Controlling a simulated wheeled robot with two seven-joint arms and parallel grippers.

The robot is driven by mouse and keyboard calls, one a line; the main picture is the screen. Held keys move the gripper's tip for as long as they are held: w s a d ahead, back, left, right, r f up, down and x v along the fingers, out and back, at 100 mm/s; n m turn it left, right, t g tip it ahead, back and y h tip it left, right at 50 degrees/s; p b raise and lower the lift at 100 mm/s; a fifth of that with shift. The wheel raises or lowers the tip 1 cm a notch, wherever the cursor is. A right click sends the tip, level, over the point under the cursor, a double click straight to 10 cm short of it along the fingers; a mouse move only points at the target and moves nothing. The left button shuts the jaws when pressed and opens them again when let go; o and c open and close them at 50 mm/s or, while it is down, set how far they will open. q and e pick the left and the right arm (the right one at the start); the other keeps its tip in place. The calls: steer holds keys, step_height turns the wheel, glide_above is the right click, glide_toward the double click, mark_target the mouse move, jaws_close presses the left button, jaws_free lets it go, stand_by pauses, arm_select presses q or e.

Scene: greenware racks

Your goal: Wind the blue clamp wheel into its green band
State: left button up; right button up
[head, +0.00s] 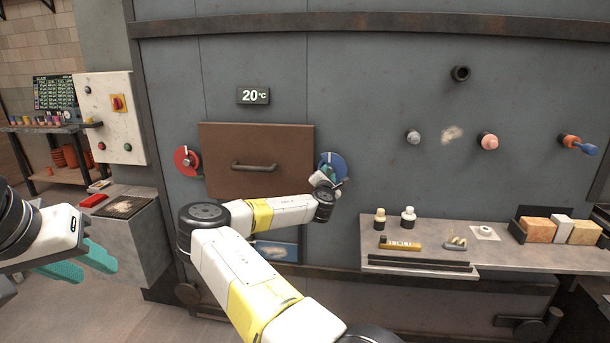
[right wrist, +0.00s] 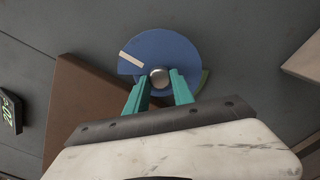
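The blue clamp wheel (head: 334,160) is on the kiln wall just right of the brown door (head: 258,180). In the right wrist view the wheel (right wrist: 190,55) is a blue disc with a round metal hub knob and a cream pointer stripe (right wrist: 130,61) toward the upper left. Part of the green band (right wrist: 204,82) shows at the wheel's lower right edge, away from the stripe. My right gripper (right wrist: 160,78) has its teal fingers on both sides of the knob, seemingly touching it. My left gripper (head: 101,272) is open and empty at the lower left.
A red wheel (head: 186,160) is left of the door, and a display (head: 254,96) reads 20 °C above it. The door handle (head: 254,168) sticks out near my right arm. A shelf (head: 420,258) with bottles and blocks is to the right.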

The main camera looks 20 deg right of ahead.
jaws_close()
steer(key=m, duration=0.3)
steer(key=shift+m, duration=0.3)
steer(key=m, duration=0.4)
steer(key=shift+r+m, duration=0.1)
steer(key=shift+m, duration=0.2)
steer(key=m, duration=0.4)
steer(key=shift+m, duration=2.2)
